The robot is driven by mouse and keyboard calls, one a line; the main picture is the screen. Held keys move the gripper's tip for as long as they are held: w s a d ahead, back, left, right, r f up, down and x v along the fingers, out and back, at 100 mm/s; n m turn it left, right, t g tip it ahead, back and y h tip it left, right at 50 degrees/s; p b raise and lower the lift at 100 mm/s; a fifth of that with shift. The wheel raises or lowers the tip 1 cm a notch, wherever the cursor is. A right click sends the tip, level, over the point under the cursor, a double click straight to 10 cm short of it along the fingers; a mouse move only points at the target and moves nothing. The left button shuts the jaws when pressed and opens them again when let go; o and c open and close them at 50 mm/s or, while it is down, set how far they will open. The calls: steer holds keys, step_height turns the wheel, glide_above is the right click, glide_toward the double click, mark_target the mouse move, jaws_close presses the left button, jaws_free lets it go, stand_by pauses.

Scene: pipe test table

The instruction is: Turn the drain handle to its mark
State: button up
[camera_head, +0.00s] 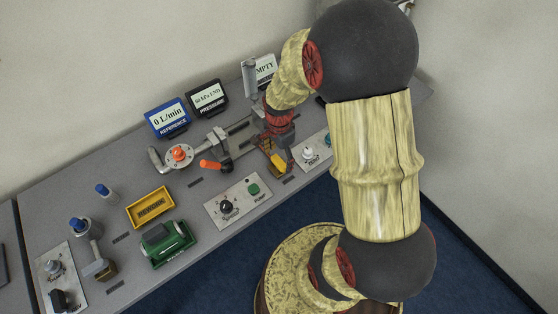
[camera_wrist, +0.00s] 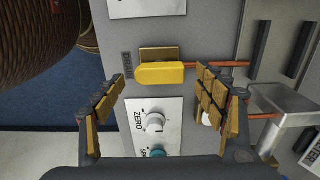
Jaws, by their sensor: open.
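The yellow drain handle (camera_wrist: 158,73) lies across the gap between my fingertips in the wrist view. A brass-coloured block (camera_wrist: 160,53) sits beside it, and a thin copper-coloured pipe (camera_wrist: 230,63) runs off to the right. My gripper (camera_wrist: 162,80) is open, with one finger on each side of the handle. I see no clear grip on the handle. In the head view, the handle (camera_head: 278,160) shows below my gripper (camera_head: 280,146), which partly hides it. A small dark label (camera_wrist: 127,65) lies beside the handle; its text and any mark are too small to read.
The ZERO knob panel (camera_wrist: 155,128) lies close to my fingers. The SPEED and PUMP panel (camera_head: 238,202), an orange handle (camera_head: 212,165) and a round orange knob (camera_head: 179,152) stand to the left. Displays (camera_head: 168,118) line the back. A yellow REWORK tray (camera_head: 170,210) is farther left.

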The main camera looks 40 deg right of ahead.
steer(key=shift+f, duration=0.95)
steer(key=shift+c, duration=1.2)
steer(key=c, duration=0.9)
